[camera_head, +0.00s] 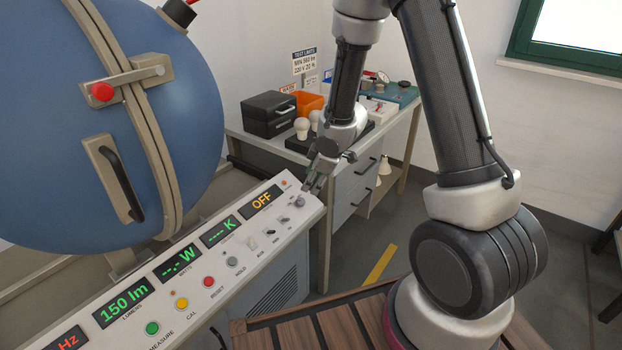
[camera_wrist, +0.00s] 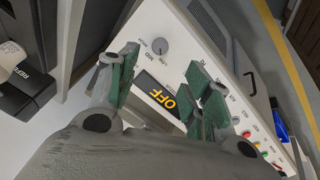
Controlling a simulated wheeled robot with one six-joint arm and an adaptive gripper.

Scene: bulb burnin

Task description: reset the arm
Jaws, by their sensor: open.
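My gripper (camera_head: 314,181) is above the right end of the white control panel (camera_head: 262,222), near a grey knob (camera_head: 300,201). In the wrist view my gripper (camera_wrist: 165,85) is open, with green-padded fingers spread apart and nothing between them. Behind the fingers lie the panel's display reading OFF (camera_wrist: 158,92) and the grey knob (camera_wrist: 160,46). In the head view the panel shows 150 lm, dashes for W and K, and OFF. I cannot tell whether a fingertip touches the panel.
A large blue sphere (camera_head: 60,120) with a latch stands behind the panel. A side bench holds a black box (camera_head: 268,115), an orange bin (camera_head: 307,103) and white bulbs (camera_head: 302,128) on a dark tray. Open floor with a yellow stripe (camera_head: 381,264) lies right of the panel.

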